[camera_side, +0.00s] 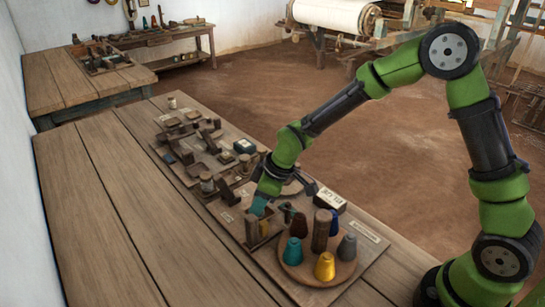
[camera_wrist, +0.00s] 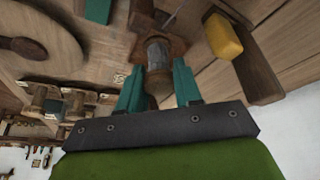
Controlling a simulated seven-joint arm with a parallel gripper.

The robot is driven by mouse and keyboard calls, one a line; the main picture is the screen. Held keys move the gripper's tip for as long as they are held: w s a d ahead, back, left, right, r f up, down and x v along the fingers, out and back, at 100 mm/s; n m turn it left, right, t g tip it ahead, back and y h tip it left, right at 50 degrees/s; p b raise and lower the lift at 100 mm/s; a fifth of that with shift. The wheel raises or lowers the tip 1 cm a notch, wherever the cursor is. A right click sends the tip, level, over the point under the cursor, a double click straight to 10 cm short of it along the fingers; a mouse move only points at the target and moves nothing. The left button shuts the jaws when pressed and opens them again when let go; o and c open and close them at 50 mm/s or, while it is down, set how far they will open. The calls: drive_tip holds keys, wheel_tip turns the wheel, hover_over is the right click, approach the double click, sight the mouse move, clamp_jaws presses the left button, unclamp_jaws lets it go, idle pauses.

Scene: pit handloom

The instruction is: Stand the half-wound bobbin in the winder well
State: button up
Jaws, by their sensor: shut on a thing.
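My gripper (camera_wrist: 158,88) is shut on the half-wound bobbin (camera_wrist: 157,56), which shows in the wrist view as a grey-wound cylinder with a brown wooden end between the teal fingers. A squarish wooden piece (camera_wrist: 177,44), perhaps the winder well, shows just beyond and around the bobbin's far end. I cannot tell whether the bobbin is inside it or only in line with it. In the side view my gripper (camera_side: 260,203) is low over the long board, and the held bobbin is not clearly seen there.
A yellow block (camera_wrist: 222,37) sits beside a dark wooden wall, close to the right finger. In the side view a round wooden tray (camera_side: 290,268) holds coloured cones and a tall brown cylinder (camera_side: 321,230) near my gripper. Several small wooden pieces crowd the board. The table's left side (camera_side: 110,225) is clear.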

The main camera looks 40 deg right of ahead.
drive_tip(key=o, duration=1)
drive_tip(key=v, duration=1.2)
drive_tip(key=s+d+r+m+t, duration=0.1)
drive_tip(key=s+d+r+m, duration=0.1)
drive_tip(key=s, duration=0.4)
drive_tip(key=s+d+r+m+t, duration=0.1)
drive_tip(key=s+d+r+m, duration=0.2)
drive_tip(key=s+m, duration=0.3)
drive_tip(key=s+d+r+m+t, duration=0.1)
drive_tip(key=s+d+r+m, duration=0.1)
drive_tip(key=s, duration=0.4)
drive_tip(key=shift+s+d+r+m+t+h, duration=0.1)
drive_tip(key=shift+r+m+t+h, duration=0.05)
drive_tip(key=shift+r+m, duration=0.35)
drive_tip(key=shift+d+r+m+t+h, duration=0.1)
drive_tip(key=shift+r+m+t+h, duration=0.05)
drive_tip(key=shift+r+m, duration=0.3)
drive_tip(key=shift+r, duration=0.1)
